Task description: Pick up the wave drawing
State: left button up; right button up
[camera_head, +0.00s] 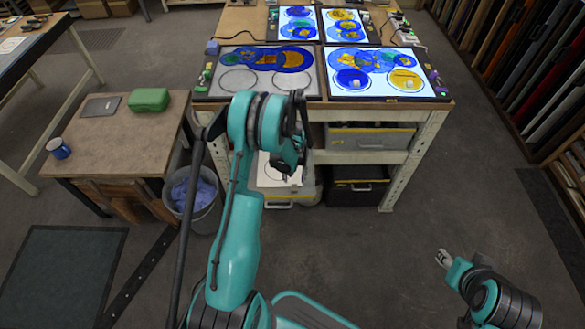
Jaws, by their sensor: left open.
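A white sheet with a dark curved line (270,178) lies in the lower part of the bench, on top of a grey case (306,190). I cannot make out a wave on it, and my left arm hides part of it. My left gripper (289,160) is open and hangs in front of the bench, over the sheet in the picture. I cannot tell how far it is above the sheet. My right gripper (443,258) is low at the right, over the floor, away from the bench; its jaw state is unclear.
The bench top carries lit panels (388,72) with blue and yellow circle designs and a grey panel (230,82). Floor at right is clear.

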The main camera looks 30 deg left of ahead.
aim_at(294, 189)
pick_arm(q)
notch_tip(294, 189, down, 8)
jog(key=b, duration=0.3)
jog(key=shift+r+b, duration=0.15)
jog(key=shift+b, duration=0.25)
jog(key=shift+r, duration=0.1)
jog(key=shift+s, duration=0.1)
jog(key=shift+c, duration=0.4)
grip_shut()
